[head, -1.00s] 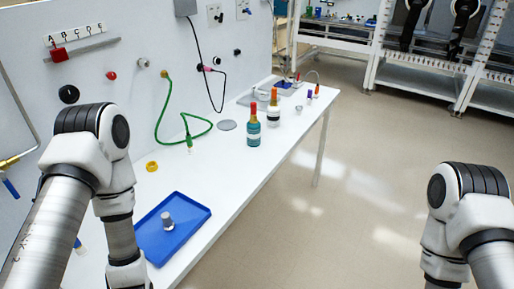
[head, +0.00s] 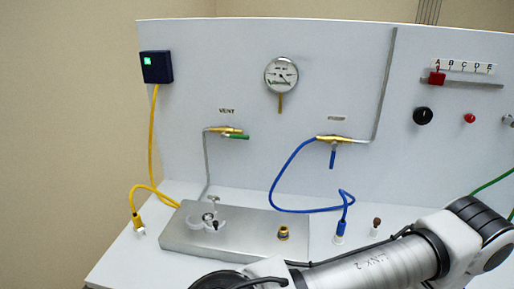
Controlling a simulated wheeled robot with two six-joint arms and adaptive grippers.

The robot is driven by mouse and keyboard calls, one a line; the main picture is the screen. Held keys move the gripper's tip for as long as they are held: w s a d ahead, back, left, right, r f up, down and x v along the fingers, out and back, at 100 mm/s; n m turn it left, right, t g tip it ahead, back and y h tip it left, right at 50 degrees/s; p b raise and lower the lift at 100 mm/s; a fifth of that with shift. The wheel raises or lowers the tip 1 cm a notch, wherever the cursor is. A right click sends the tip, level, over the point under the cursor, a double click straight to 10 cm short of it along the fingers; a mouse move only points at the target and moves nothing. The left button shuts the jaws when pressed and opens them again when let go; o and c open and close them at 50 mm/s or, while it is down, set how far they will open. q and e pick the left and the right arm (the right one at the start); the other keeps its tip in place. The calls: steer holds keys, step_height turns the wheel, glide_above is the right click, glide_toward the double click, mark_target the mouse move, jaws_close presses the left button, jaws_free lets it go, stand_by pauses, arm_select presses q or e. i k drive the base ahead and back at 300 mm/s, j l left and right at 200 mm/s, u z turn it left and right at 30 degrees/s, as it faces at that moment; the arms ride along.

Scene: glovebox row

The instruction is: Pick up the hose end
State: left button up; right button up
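A blue hose (head: 276,189) runs from the brass valve on the panel down to the bench. Its end (head: 340,228), with a blue and white tip, rests on or just above the bench, right of a metal block. A yellow line (head: 152,140) drops from a dark blue box; its yellow and white end (head: 137,222) is left of the block. A bit of green hose (head: 493,183) shows at the right edge; its end is out of view. One arm of mine crosses the lower right, but neither gripper is in view.
The metal block (head: 180,241) carries a clamp-like fitting (head: 208,216) and a brass port (head: 283,233). A small brown-topped item (head: 376,224) stands right of the blue end. A gauge (head: 281,75) and a green-handled vent valve (head: 230,132) are on the panel.

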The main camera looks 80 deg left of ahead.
mark_target(139, 226)
steer(key=u, duration=3.45)
